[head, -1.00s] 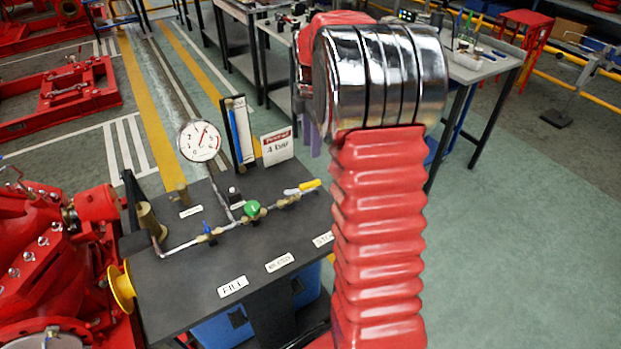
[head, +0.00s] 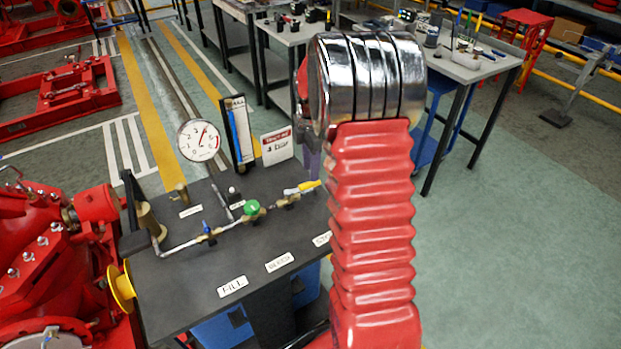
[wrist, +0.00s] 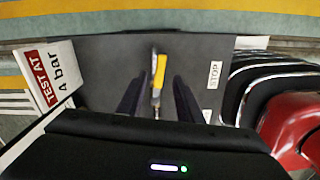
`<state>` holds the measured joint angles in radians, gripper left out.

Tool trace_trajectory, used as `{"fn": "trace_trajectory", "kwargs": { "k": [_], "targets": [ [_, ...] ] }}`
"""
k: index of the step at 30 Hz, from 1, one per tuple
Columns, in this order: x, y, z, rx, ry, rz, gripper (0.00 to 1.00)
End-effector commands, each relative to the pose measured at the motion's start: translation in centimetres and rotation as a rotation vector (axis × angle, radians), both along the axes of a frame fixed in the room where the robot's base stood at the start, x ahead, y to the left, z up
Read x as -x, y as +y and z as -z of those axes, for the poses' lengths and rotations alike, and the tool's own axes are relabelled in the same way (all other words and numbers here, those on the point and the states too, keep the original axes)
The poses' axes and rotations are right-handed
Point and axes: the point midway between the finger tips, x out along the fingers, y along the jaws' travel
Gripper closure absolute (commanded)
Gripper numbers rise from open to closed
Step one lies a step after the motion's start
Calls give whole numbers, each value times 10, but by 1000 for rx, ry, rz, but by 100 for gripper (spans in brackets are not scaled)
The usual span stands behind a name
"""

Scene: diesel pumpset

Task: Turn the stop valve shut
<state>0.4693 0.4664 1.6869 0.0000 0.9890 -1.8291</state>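The stop valve's yellow lever (head: 309,186) sits at the right end of the pipe run on the dark bench top, its tip close to my arm's outline in the head view. In the wrist view the yellow lever (wrist: 159,72) points away from me, beside a STOP label (wrist: 214,75). My gripper (wrist: 158,84) is open, with one dark finger on each side of the lever. A gap shows on both sides, and I cannot tell how high the fingers are above it. My arm hides most of the gripper in the head view.
A green-handled valve (head: 252,207) and a blue-handled valve (head: 207,228) lie along the same pipe. A pressure gauge (head: 199,140), a blue sight tube (head: 239,132) and a "4 bar" sign (head: 277,147) stand behind. Open floor lies right of the bench.

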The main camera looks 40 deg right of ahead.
Motion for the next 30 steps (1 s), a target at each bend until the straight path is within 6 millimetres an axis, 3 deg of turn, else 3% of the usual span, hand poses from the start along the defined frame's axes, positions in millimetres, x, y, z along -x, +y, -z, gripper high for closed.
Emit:
{"fn": "trace_trajectory", "kwargs": {
  "k": [9,21,30],
  "targets": [
    [0,0,42,0,1,1,67],
    [0,0,48,0,1,1,67],
    [0,-1,48,0,0,1,88]
  ]
}}
